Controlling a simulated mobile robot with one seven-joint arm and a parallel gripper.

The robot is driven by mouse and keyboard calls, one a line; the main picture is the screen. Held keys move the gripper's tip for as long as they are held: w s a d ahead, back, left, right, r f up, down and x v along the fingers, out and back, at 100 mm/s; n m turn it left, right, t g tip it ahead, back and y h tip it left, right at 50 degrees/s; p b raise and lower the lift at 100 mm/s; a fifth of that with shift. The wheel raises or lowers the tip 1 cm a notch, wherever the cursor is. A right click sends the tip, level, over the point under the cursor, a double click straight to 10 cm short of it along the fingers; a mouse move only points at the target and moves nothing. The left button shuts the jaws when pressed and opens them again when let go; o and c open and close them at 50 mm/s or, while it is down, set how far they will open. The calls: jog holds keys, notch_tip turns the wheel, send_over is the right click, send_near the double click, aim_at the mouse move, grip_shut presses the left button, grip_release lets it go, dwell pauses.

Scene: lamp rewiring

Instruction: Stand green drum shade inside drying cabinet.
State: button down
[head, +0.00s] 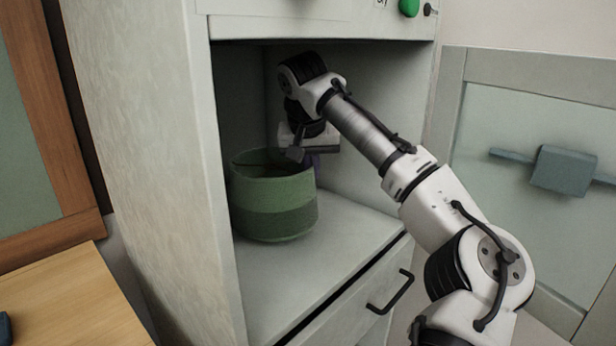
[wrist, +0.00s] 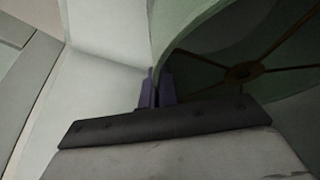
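The green drum shade (head: 272,208) is upright inside the drying cabinet (head: 345,235), toward its left side. Its base is at or very close to the cabinet floor; I cannot tell whether it touches. My gripper (head: 312,163) reaches in from the right and points down at the shade's right rim. In the wrist view the purple fingers (wrist: 157,90) are close together with the wall of the shade (wrist: 205,45) between them. The shade's inner spokes also show there. The fingertips are partly hidden behind the rim in the head view.
The cabinet's side wall (head: 150,150) is close on the left of the shade. Cabinet floor is free in front and to the right. A drawer with a black handle (head: 390,292) is below. A wooden surface (head: 75,300) is at lower left, and a pale panel with a blue-grey block (head: 563,170) at right.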

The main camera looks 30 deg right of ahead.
aim_at(273, 189)
jog(key=shift+w+a+f+p, duration=0.1)
jog(key=shift+w+f+p, duration=0.15)
jog(key=shift+f, duration=0.6)
jog(key=shift+w+a+f+p, duration=0.1)
jog(key=shift+w+f, duration=0.15)
jog(key=shift+f, duration=0.6)
jog(key=shift+f, duration=0.15)
jog(key=c, duration=1.7)
grip_release()
jog(key=s+a+r+b, duration=0.1)
jog(key=s+a, duration=0.2)
jog(key=s+a+r+b, duration=0.1)
jog(key=s+a+r, duration=0.1)
jog(key=s+a, duration=0.1)
jog(key=s+a+r+b, duration=0.1)
jog(key=s+a+r, duration=0.1)
jog(key=s+a, duration=0.1)
jog(key=shift+s+b, duration=0.4)
jog(key=shift+s, duration=0.5)
